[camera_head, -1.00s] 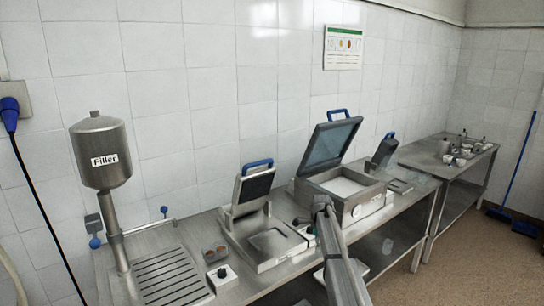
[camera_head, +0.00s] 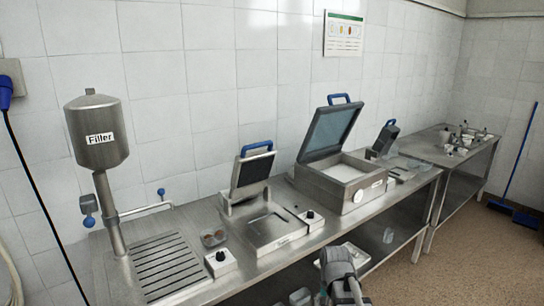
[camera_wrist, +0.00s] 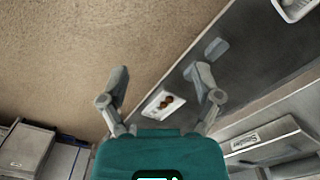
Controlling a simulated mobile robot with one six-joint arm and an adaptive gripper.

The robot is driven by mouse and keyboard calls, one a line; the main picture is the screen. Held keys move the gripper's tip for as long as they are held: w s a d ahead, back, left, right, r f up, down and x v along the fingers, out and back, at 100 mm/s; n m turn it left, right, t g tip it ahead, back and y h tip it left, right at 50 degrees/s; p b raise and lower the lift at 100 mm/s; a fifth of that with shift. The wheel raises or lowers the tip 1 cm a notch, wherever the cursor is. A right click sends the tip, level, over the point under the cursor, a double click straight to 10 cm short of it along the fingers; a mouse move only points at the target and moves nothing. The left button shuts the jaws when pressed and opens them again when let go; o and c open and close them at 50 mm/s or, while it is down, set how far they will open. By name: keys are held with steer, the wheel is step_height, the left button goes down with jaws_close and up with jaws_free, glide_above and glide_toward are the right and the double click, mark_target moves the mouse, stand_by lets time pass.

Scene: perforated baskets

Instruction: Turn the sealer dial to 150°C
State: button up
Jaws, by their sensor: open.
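Black knobs on small white control boxes show in the head view. One knob (camera_head: 311,214) is beside the middle blue-handled press (camera_head: 262,228), another knob (camera_head: 220,256) is beside the filler grate. The larger open-lidded machine (camera_head: 335,190) has a round white dial (camera_head: 359,195) on its front. Their labels and markings are too small to read, so I cannot tell which is the sealer dial. My gripper (camera_wrist: 163,80) is open and empty in the wrist view, its fingers apart. In the head view my arm's end is low, in front of the bench and apart from the knobs.
The filler (camera_head: 98,135) stands at the left of the steel bench (camera_head: 245,275). Raised lids stand along the wall. A second table (camera_head: 440,150) holds small items. A white tray with brown pieces (camera_wrist: 163,103) shows below, between my fingers. The floor in front is open.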

steer(key=s+f+n+b, duration=0.1)
steer(key=s+n, duration=0.2)
steer(key=s, duration=0.4)
steer(key=shift+f+n, duration=0.3)
stand_by(1.1)
